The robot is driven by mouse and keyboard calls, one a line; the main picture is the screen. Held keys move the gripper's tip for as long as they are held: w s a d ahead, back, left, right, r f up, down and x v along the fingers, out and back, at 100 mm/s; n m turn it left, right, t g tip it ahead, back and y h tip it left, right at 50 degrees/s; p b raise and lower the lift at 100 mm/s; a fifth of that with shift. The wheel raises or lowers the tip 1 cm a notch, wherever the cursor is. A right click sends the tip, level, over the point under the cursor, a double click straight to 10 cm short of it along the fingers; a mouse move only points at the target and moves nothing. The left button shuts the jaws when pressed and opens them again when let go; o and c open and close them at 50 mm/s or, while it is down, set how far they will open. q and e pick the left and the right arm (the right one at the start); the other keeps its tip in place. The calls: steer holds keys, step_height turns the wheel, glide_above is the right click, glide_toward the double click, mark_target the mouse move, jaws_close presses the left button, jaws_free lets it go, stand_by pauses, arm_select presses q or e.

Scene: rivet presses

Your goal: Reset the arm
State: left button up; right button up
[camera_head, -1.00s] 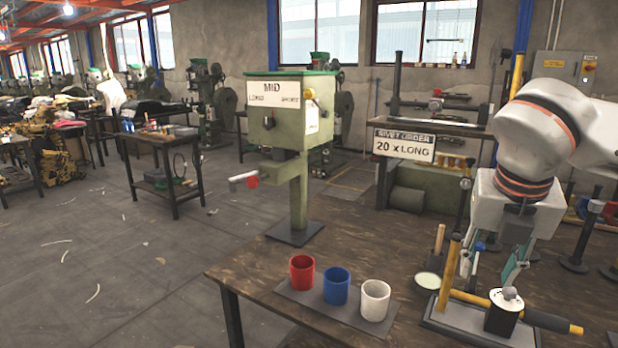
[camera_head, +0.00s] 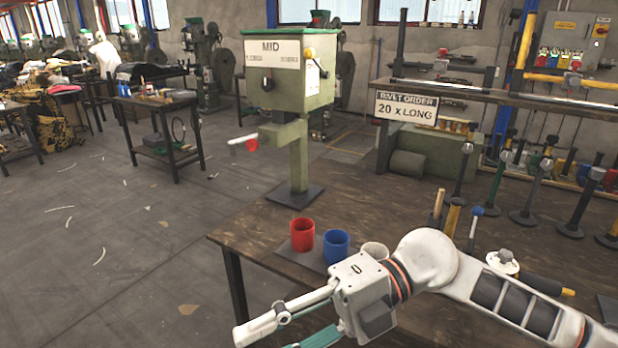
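My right arm (camera_head: 430,260) comes in from the right, low over the workbench, with its wrist turned to the left. My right gripper (camera_head: 275,335) points left and down, in front of the table's front edge and cups. Its two fingers stand apart with nothing seen between them; the lower finger is cut off by the bottom edge. My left arm and gripper are not in view. A white-topped, dark-based piece (camera_head: 502,261) shows behind my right forearm, its lower part hidden.
A red cup (camera_head: 302,236), a blue cup (camera_head: 336,245) and a partly hidden white cup (camera_head: 375,251) stand on a mat on the wooden workbench (camera_head: 400,205). A green press (camera_head: 288,85) marked MID stands behind. Several hand tools stand at the right. Open floor lies left.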

steer(key=w+r+m+t+y, duration=0.3)
steer(key=w+m+t+y, duration=0.55)
steer(key=m+t, duration=0.2)
steer(key=w+d+f+m+t+h, duration=0.4)
steer(key=d+f+m+t+h, duration=0.15)
steer(key=f+m, duration=0.2)
steer(key=w+d+f+m+t+h, duration=0.3)
steer(key=d+f+m+t+h, duration=0.1)
steer(key=f+m+t, duration=0.3)
steer(key=s+d+f+m+g+h, duration=0.1)
steer(key=d+f+m+h, duration=0.25)
steer(key=f, duration=0.35)
steer(key=s+d+f+m+h, duration=0.2)
steer(key=d+f+m+h, duration=0.1)
steer(key=d+f, duration=0.3)
steer(key=s+d+f+m+g+h, duration=0.1)
steer(key=s+d+f+g+h, duration=0.1)
steer(key=s+f, duration=0.4)
steer(key=s+d+f+m+g+h, duration=0.1)
steer(key=s+d+f+g+h, duration=0.1)
steer(key=s+f, duration=0.5)
step_height(320, 180, down, 5)
steer(key=shift+s+d+r+m+g+p, duration=0.2)
steer(key=shift+d+m+g+p, duration=0.3)
steer(key=shift+d, duration=0.7)
